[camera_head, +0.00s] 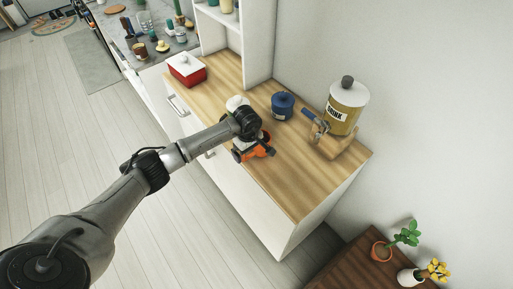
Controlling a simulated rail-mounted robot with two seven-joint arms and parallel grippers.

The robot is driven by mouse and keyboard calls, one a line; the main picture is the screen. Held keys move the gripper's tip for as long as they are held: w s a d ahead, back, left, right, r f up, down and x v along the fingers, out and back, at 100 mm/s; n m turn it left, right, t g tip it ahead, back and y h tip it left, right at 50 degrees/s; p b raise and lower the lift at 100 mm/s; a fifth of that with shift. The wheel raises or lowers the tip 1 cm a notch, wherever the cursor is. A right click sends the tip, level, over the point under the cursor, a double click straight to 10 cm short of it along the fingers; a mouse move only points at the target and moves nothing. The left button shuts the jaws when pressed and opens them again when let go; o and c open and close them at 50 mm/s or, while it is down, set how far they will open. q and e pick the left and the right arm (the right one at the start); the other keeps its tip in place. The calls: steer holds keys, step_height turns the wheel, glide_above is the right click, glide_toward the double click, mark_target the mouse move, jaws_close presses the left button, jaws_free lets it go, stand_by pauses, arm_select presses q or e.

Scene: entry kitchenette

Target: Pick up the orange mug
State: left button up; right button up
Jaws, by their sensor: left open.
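The orange mug (258,152) shows as a small orange patch near the front edge of the wooden counter top. My left arm comes in from the left, and its wrist and hand cover most of the mug. My left gripper (254,154) is open right at the mug, with dark finger parts on either side of the orange patch. I cannot tell whether the fingers touch it. My right gripper is not in view.
On the wooden counter (305,182) stand a red box with a white lid (187,69), a partly hidden white jar (236,102), a blue lidded jar (283,105) and a large yellow canister (345,105) beside a wooden holder (327,143). The counter's front right is clear.

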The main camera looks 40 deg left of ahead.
arm_select(q)
steer(key=c, duration=1)
steer(key=shift+r, duration=0.1)
